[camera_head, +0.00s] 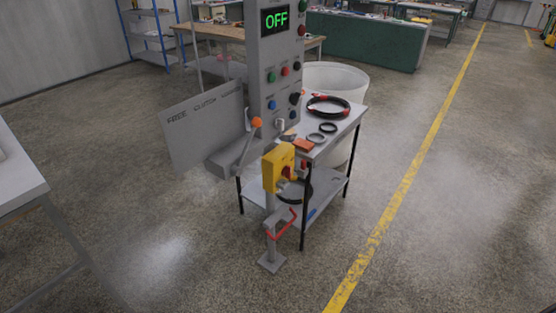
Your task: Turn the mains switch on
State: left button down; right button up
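A grey control cabinet (259,62) stands in the middle of the view. Its display (275,20) reads OFF in green. Below it are several coloured buttons and a black knob (295,98). In front of the cabinet, a yellow box (270,170) with a dark red part on its right face sits on a grey post; it looks like a switch housing. I cannot tell for sure which control is the mains switch, or the red part's exact position. Neither of my grippers is in view.
A lever with an orange knob (256,122) sticks up beside a grey sign plate (207,127). A small table (341,127) with black rings stands behind the post, a white bin (343,78) beyond it. A pale table (20,178) is at left. Floor in front is clear.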

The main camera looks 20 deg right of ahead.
aim_at(286, 171)
jog(key=i+l+u, duration=0.1)
jog(key=l+u, duration=0.2)
jog(key=i+l+u, duration=0.1)
jog(key=l+u, duration=0.2)
jog(key=i+l+u, duration=0.1)
jog(key=l+u, duration=0.2)
